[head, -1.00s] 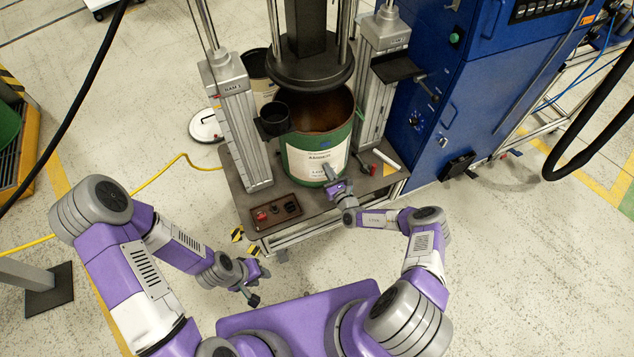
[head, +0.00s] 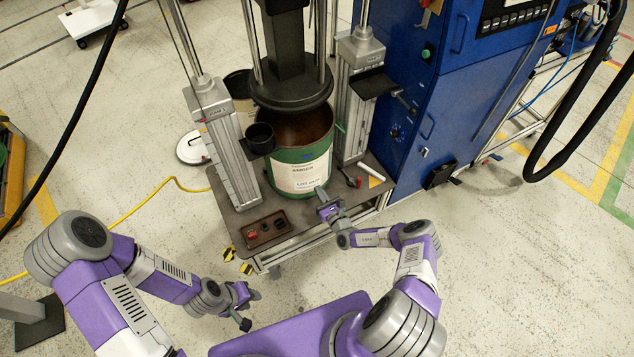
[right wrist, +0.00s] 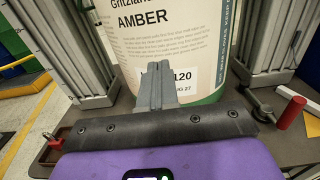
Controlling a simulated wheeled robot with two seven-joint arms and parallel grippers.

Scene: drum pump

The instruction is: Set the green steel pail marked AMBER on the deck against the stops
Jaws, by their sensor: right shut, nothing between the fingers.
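The green steel pail (head: 318,177) stands upright and open-topped on the dark deck (head: 226,200), between two grey columns and below a round ram plate (head: 291,92). Its white label reads AMBER, and the pail (right wrist: 215,98) also fills the top of the right wrist view. My right gripper (head: 321,192) is shut and empty, its fingertips (right wrist: 155,84) at the lower label; I cannot tell whether they touch. My left gripper (head: 250,308) is open and empty, low in front of the deck. The stops cannot be made out; the pail's far side is hidden.
A dark cup (head: 260,138) juts beside the pail's left rim. A blue cabinet (head: 425,110) stands at the right.

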